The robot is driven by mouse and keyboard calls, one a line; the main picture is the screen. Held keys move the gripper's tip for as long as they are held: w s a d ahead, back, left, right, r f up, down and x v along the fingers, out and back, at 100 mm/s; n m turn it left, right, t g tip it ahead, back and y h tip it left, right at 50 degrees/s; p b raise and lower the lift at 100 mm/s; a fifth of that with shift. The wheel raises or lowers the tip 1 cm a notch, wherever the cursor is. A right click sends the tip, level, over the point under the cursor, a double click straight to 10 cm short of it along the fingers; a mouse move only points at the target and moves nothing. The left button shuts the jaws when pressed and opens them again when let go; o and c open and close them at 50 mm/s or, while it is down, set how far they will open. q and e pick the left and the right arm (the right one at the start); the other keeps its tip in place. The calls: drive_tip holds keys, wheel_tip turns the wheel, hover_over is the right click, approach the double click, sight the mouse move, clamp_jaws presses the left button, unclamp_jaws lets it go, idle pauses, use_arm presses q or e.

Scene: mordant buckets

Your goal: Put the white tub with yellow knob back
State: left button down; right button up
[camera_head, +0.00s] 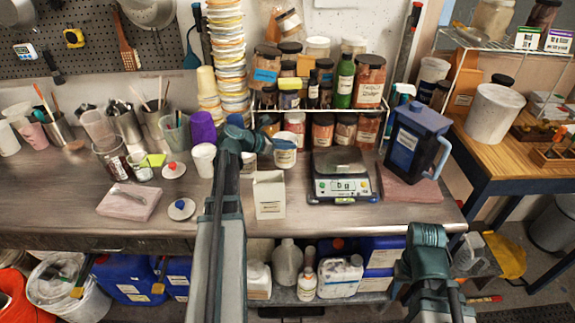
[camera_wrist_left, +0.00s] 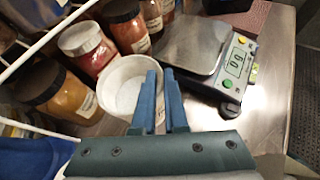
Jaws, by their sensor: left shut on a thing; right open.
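A small open white tub (camera_head: 285,157) with a label stands out in front of the jar shelf, left of the scale. In the left wrist view the tub (camera_wrist_left: 108,84) shows its pale inside and round rim. My left gripper (camera_head: 264,144) is shut on the tub's near wall; its blue fingers (camera_wrist_left: 161,98) hide part of the rim. I cannot tell whether the tub touches the counter. I see no yellow knob on it. My right gripper (camera_head: 428,236) is open and empty, low in front of the counter's front edge.
A digital scale (camera_head: 341,185) stands right of the tub, and an open cream box (camera_head: 269,194) stands in front of it. Lids with a red knob (camera_head: 174,170) and a blue knob (camera_head: 181,209) lie at left. A blue pitcher (camera_head: 415,140) stands at right. Jars crowd the shelf behind.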

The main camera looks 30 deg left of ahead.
use_arm(q)
drive_tip(key=shift+f+b, duration=1.85)
drive_tip(key=shift+f, duration=0.45)
use_arm(e)
drive_tip(key=shift+f, duration=2.35)
use_arm(q)
drive_tip(key=shift+f, duration=0.2)
drive_tip(key=c, duration=0.9)
unclamp_jaws()
drive_tip(key=shift+r, duration=0.1)
drive_tip(key=shift+c, duration=0.2)
use_arm(e)
drive_tip(key=shift+f, duration=0.1)
use_arm(q)
drive_tip(key=shift+s+r, duration=0.15)
drive_tip(key=shift+r, duration=0.1)
drive_tip(key=p, duration=0.6)
approach(288, 155)
drive_tip(key=shift+v, duration=1.05)
use_arm(e)
drive_tip(key=shift+r, duration=2.9)
